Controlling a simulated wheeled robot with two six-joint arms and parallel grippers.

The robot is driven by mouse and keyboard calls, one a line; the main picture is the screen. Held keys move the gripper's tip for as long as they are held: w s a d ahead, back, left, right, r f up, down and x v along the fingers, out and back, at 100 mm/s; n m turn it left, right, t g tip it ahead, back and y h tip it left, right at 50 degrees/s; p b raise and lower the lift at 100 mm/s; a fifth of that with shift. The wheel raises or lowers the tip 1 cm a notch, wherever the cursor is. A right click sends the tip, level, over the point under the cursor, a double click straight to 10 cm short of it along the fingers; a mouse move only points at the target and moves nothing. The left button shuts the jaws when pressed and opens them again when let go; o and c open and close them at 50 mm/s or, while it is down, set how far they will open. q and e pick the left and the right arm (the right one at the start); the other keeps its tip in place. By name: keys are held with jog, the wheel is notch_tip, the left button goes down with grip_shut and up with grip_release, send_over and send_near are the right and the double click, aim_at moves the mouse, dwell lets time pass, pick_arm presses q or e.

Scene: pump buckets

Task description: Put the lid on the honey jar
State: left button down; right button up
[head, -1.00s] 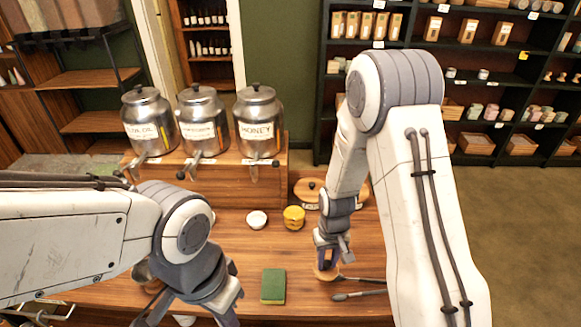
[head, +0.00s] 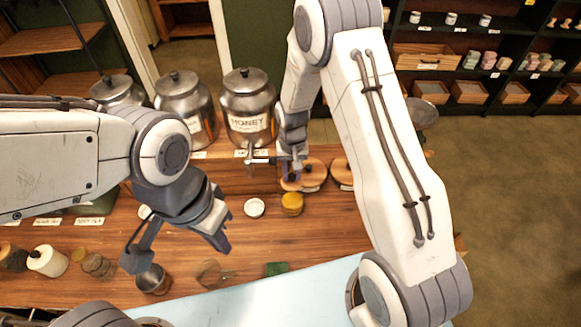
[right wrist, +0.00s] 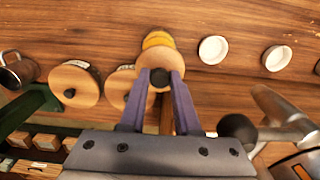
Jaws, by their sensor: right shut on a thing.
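My right gripper (head: 291,172) is shut on a round wooden lid by its dark knob. In the right wrist view the lid (right wrist: 146,90) hangs between the fingertips (right wrist: 160,77). The small honey jar (head: 292,204), yellow from above, stands on the wooden counter just in front of the lid in the head view. In the right wrist view the lid partly overlaps the jar (right wrist: 157,40); I cannot tell whether they touch. My left gripper (head: 178,247) is open and empty above the counter's left part, near a metal cup (head: 153,280).
Two wooden-lidded canisters (right wrist: 73,83) (right wrist: 122,84) stand beside the held lid. A white round container (head: 254,207) is left of the jar. The metal HONEY dispenser (head: 249,108) stands behind. A green sponge (head: 275,268) lies near the front edge. Counter right of the white container is partly clear.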

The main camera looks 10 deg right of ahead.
aim_at(293, 181)
notch_tip(293, 181, down, 4)
jog(key=b, duration=0.3)
jog(key=shift+d+f, duration=0.1)
jog(key=shift+f, duration=0.55)
jog(key=shift+f+b, duration=0.4)
jog(key=shift+b, duration=0.15)
dwell(1.0)
jog(key=o, duration=0.9)
jog(key=o, duration=0.5)
